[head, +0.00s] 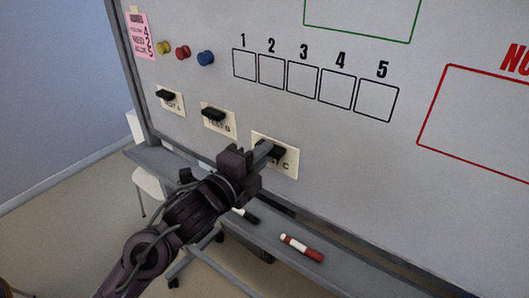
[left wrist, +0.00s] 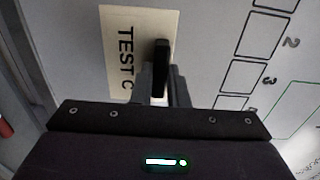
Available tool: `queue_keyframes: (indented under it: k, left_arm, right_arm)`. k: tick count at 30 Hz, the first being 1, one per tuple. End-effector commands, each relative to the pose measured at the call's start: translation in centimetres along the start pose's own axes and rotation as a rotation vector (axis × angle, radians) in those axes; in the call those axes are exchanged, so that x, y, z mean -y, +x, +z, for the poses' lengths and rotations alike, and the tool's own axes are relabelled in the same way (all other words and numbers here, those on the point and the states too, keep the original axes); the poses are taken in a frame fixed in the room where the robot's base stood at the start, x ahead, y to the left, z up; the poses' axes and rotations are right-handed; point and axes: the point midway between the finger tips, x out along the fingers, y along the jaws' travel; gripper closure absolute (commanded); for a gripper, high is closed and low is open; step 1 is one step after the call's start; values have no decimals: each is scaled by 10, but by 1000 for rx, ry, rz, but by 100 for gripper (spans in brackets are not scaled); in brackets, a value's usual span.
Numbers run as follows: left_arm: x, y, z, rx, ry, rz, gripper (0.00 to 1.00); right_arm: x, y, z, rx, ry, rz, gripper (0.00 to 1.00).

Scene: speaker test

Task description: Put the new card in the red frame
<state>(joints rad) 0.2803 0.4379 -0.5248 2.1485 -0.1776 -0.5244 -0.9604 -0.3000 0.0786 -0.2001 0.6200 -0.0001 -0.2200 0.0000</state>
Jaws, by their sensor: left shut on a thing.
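Three cream cards, each with a black handle, are on the whiteboard: the TEST A card (head: 178,105), the TEST B card (head: 228,130) and the TEST C card (head: 290,163). My left gripper (head: 265,152) is shut on the black handle of the TEST C card, partly hiding its lettering. In the left wrist view the handle (left wrist: 161,62) stands between the fingers, beside the words on the card (left wrist: 117,28). I cannot tell whether the card touches the board. The red frame (head: 433,104) is an outline at the right, empty where it shows and cut off by the picture edge.
Numbered boxes (head: 302,94) run across the board above the cards, with a green outline (head: 358,34) higher up. Yellow, red and blue magnets (head: 206,58) and a pink note (head: 139,36) are at upper left. Markers (head: 301,248) lie on the tray below.

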Motion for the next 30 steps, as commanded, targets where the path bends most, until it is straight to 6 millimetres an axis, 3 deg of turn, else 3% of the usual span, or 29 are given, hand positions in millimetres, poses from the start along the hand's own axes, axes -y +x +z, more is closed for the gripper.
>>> queue_keyframes:
  k: [30]
  left_arm:
    - [0, -31, 0, -1, 1, -1, 100]
  right_arm:
    - [0, 2, 0, 0, 0, 0, 34]
